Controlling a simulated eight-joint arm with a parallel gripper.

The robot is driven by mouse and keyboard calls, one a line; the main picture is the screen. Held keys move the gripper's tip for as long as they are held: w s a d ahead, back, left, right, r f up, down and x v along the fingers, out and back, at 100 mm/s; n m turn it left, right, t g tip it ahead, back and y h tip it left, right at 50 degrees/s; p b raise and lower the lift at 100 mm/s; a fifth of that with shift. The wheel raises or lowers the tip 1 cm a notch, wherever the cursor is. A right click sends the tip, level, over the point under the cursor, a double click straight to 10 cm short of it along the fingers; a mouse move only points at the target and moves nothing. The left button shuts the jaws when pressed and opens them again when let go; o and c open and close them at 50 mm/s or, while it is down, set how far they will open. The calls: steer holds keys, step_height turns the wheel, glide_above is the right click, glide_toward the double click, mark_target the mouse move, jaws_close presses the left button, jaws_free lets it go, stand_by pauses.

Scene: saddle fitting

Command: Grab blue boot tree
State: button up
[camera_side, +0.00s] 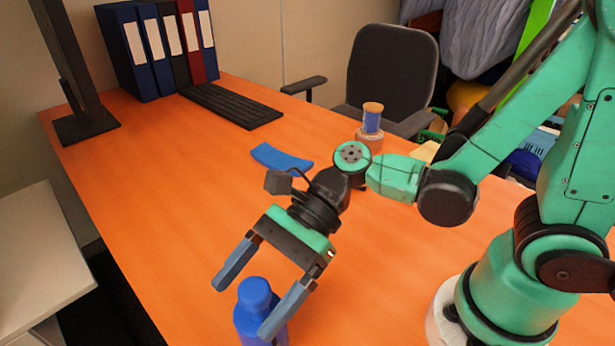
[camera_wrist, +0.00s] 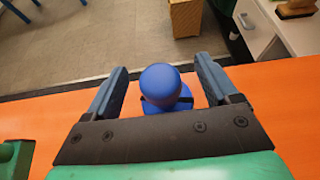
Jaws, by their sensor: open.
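The blue boot tree (camera_side: 254,301) stands at the near edge of the orange table in the side view, with a rounded knob on top and its lower part cut off by the frame. My gripper (camera_side: 242,309) is open, with one finger on each side of the knob. In the wrist view the boot tree (camera_wrist: 161,85) shows between the two fingers of my gripper (camera_wrist: 160,82), with a gap on both sides. Whether a finger touches it lower down is hidden. A curved blue piece (camera_side: 281,159) lies flat on the table further back.
A black keyboard (camera_side: 231,105), several binders (camera_side: 159,48) and a monitor stand (camera_side: 87,126) are at the back left. A small jar with a cork top (camera_side: 371,122) stands near the far edge by a chair (camera_side: 392,75). The table's left middle is clear.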

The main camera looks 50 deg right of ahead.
steer(key=shift+c, duration=0.2)
jaws_close()
steer(key=shift+r, duration=0.15)
